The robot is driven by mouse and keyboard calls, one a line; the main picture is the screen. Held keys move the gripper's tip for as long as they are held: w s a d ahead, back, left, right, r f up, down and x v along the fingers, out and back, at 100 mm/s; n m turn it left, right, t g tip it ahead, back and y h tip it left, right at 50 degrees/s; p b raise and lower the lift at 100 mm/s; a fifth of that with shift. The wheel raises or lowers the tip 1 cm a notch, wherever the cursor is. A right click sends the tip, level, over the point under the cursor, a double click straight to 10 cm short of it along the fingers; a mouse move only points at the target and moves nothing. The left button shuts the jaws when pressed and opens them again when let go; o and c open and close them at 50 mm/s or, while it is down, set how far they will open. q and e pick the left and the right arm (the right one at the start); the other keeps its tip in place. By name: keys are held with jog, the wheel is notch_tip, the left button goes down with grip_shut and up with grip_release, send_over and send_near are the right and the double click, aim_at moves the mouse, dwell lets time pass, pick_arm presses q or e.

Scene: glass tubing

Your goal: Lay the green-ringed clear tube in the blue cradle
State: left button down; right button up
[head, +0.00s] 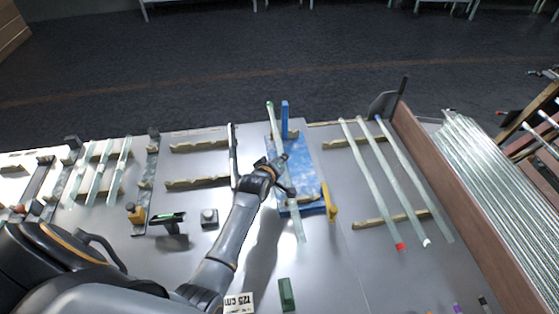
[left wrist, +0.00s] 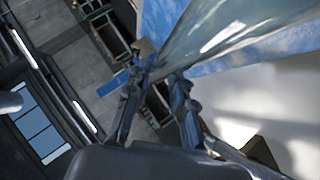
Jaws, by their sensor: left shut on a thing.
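The green-ringed clear tube (head: 296,218) runs lengthwise over the left part of the blue cradle (head: 309,172). Its green end (head: 269,104) points to the back, and its near end reaches past the cradle's front edge. My left gripper (head: 284,172) is shut on the tube near its middle, over the cradle. In the left wrist view the tube (left wrist: 215,32) runs from between the fingers (left wrist: 160,92) to the upper right, with blue surface (left wrist: 165,18) behind it. I cannot tell whether the tube touches the cradle's supports. My right gripper is not in view.
Several clear tubes (head: 385,180) lie on wooden rests to the right; others (head: 97,172) lie on the left. A yellow piece (head: 329,203) stands at the cradle's right side. A green block (head: 286,294) and a "125 cm" card (head: 239,303) lie in front. A brown wall (head: 440,170) borders the right.

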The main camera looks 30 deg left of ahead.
pick_arm(q)
jog(key=shift+f, duration=0.45)
jog(key=c, duration=1.1)
grip_release()
jog(key=shift+c, duration=0.2)
jog(key=shift+r, duration=0.1)
jog(key=shift+r, duration=0.55)
jog(key=v, duration=1.1)
jog(key=shift+s, duration=0.45)
